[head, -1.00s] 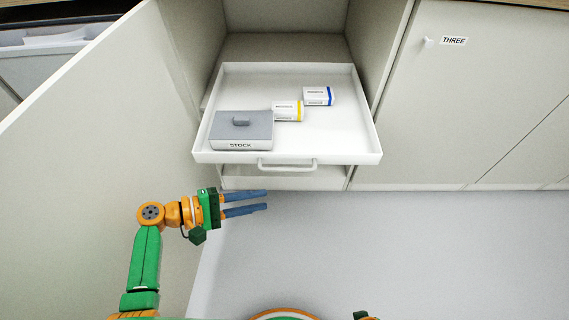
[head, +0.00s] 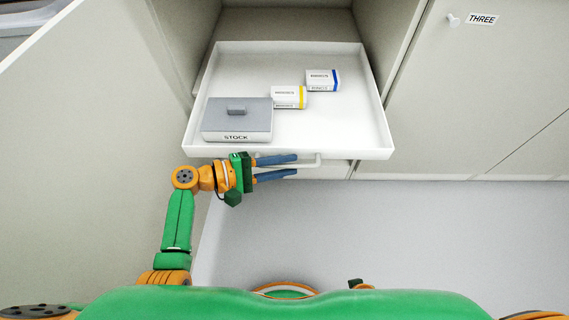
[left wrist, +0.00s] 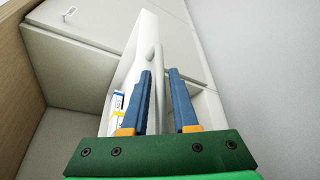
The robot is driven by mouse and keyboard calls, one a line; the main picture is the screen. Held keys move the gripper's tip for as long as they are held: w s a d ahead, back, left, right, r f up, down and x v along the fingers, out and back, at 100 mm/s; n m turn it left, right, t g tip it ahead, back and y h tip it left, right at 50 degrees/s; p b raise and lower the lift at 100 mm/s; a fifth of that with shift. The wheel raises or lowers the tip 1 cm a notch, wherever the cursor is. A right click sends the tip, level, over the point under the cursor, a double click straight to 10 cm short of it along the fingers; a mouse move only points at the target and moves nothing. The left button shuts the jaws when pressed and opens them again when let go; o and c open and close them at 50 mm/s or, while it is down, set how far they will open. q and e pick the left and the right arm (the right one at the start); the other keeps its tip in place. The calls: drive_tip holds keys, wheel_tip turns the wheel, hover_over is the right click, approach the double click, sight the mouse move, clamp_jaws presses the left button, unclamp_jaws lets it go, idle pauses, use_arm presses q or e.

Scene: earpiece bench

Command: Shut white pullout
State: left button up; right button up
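The white pullout (head: 345,153) is drawn out of an open cabinet bay, and it also shows in the left wrist view (left wrist: 128,82). Its front bears a pale bar handle (head: 318,160), partly hidden behind my left gripper (head: 297,165). My left gripper is open, its two blue fingers apart and pointing right along the pullout's front. In the left wrist view the handle (left wrist: 157,42) runs ahead of and between the fingertips (left wrist: 160,71). I cannot tell whether they touch it. My right gripper is not in view.
Inside the pullout are a grey-lidded STOCK box (head: 237,120), a yellow-striped box (head: 289,96) and a blue-striped box (head: 322,80). An open cabinet door or panel (head: 95,120) stands at left. A closed door labelled THREE (head: 481,19) is at right. Floor at right is clear.

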use_arm(q)
clamp_jaws()
idle(1.3)
